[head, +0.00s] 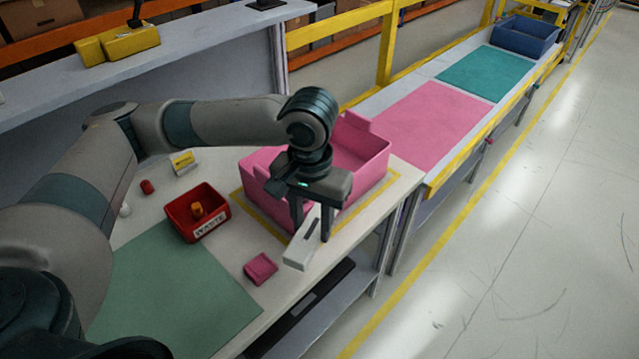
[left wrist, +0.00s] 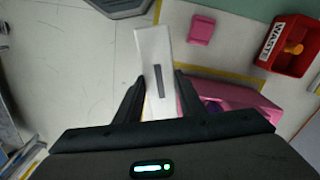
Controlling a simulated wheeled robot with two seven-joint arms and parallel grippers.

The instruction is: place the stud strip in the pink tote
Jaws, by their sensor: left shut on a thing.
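The stud strip (head: 297,256), a white block with a dark slot in its face, is gripped by my left gripper (head: 311,232). In the left wrist view the stud strip (left wrist: 153,50) sits between the two fingers and sticks out past their tips. The pink tote (head: 371,165) stands on the table inside a yellow outline, just behind the gripper, which hides part of its near side. The strip is outside the tote, in front of its near wall. In the left wrist view the tote (left wrist: 252,97) is partly hidden behind the right finger. My right gripper is not in view.
A red waste bin (head: 186,224) holding an orange piece stands left of the tote. A pink block (head: 260,268) lies near the table's front edge. A green mat (head: 175,295) covers the near left. A yellow-and-white box (head: 185,162) and a red piece (head: 147,187) lie behind.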

